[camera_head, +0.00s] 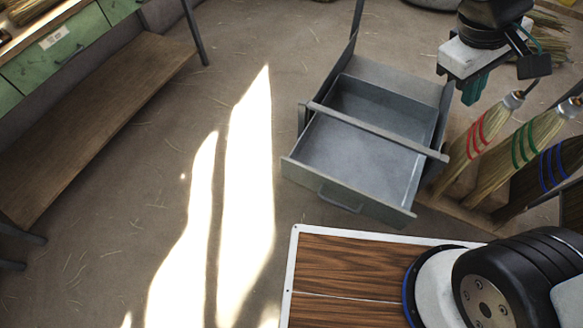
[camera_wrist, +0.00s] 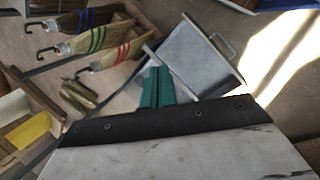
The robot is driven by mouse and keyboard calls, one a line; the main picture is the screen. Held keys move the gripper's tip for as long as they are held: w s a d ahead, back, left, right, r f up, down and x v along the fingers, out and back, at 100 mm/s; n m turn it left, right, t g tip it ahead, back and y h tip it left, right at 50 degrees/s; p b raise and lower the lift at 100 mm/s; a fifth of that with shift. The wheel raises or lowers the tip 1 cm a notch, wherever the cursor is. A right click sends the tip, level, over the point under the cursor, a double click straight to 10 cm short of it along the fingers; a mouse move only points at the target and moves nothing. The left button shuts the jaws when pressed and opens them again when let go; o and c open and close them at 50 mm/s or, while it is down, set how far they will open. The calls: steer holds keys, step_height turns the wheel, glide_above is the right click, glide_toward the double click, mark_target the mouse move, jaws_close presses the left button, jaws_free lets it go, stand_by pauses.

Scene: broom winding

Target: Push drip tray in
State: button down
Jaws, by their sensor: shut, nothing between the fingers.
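The drip tray (camera_head: 359,158) is a grey metal drawer with a handle (camera_head: 341,199) on its front panel. It is pulled out of a low metal frame (camera_head: 379,132), its front toward the bottom of the head view. The tray looks empty. It also shows in the wrist view (camera_wrist: 203,62), with its handle at the upper right. My gripper (camera_head: 474,89) has green fingers, shut and empty, above and right of the frame's back right corner. In the wrist view the fingers (camera_wrist: 157,84) overlap the frame's edge, apparently from above; contact cannot be told.
Several brooms with red (camera_head: 477,137), green and blue bands stand close right of the tray. A wood-topped surface with a white edge (camera_head: 340,270) lies in front of it. A green-drawered bench with a low wooden shelf (camera_head: 100,125) is at the left. Floor left of the tray is clear.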

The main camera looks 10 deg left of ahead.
steer(key=w+a+f+n+t+h, duration=0.15)
steer(key=w+a+f+n, duration=0.25)
steer(key=a+f+n, duration=0.45)
steer(key=w+a+f+n+t+h, duration=0.1)
steer(key=w+a+f+n+t, duration=0.3)
steer(key=a+f, duration=0.6)
steer(key=s+a+f+n+t+y, duration=0.1)
steer(key=s+a+f+n+y, duration=0.1)
steer(key=s+a+f+n, duration=0.7)
steer(key=s+a+f+n+t+y, duration=0.2)
steer(key=s+a+f+n, duration=0.3)
steer(key=f, duration=0.7)
glide_toward(296, 167)
step_height(296, 167, down, 4)
steer(key=w, duration=0.2)
steer(key=w+m, duration=0.1)
steer(key=shift+d+f+h, duration=0.1)
steer(key=shift+d+h, duration=0.15)
steer(key=shift+d, duration=0.1)
steer(key=shift+w+d, duration=0.15)
steer(key=shift+w, duration=0.4)
